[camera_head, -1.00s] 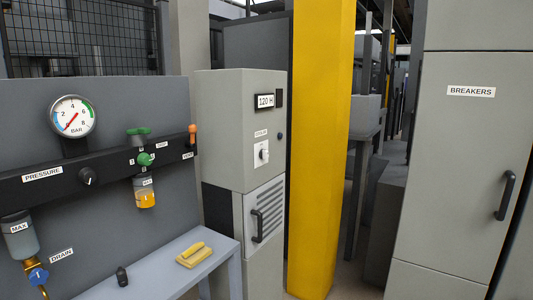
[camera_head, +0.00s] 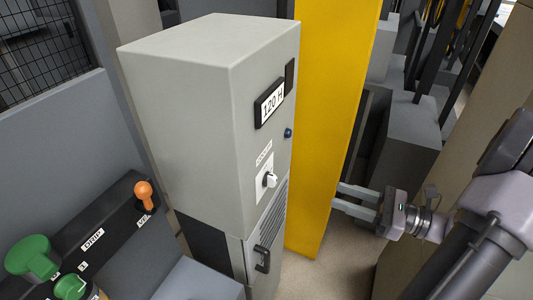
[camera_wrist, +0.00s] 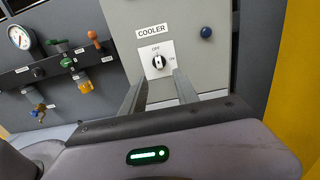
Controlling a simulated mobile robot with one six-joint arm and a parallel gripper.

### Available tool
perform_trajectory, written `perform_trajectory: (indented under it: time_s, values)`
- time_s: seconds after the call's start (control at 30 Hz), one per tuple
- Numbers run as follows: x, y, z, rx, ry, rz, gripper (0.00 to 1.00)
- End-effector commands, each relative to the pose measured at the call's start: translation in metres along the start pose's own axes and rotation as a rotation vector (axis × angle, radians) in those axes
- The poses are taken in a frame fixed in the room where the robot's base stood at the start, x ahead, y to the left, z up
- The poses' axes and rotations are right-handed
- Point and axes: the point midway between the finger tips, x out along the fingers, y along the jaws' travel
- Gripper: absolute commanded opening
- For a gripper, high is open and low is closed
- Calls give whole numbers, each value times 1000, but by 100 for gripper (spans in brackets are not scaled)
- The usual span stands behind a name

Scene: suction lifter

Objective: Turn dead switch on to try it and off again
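The cooler switch is a rotary knob (camera_head: 270,180) on a white plate, on the front of a grey cabinet (camera_head: 190,90). In the wrist view the knob (camera_wrist: 158,62) sits under a COOLER label (camera_wrist: 152,31), with OFF marked above it and ON to its right. Its grip stands about upright, toward OFF. My gripper (camera_head: 338,197) is to the right of the switch in the head view, fingers toward the cabinet. In the wrist view my gripper (camera_wrist: 158,78) has its two fingers apart, just below the plate, with nothing between them. No contact with the knob shows.
A yellow column (camera_head: 328,100) stands right beside the cabinet. The cabinet front also bears a 120 H display (camera_head: 269,103), a dark blue button (camera_head: 288,133) and a black handle (camera_head: 262,258). A panel with an orange lever (camera_head: 144,195) and green valves (camera_head: 33,256) is at left.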

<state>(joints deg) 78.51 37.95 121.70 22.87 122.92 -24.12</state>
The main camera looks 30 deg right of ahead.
Motion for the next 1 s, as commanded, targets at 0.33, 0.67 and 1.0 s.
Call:
perform_trajectory:
  time_s: [0.33,0.67,1.0]
  values:
    - [104,4,-3,0,4,12,36]
    - [157,3,-2,-1,4,8,36]
    - [160,3,-2,-1,5,7,27]
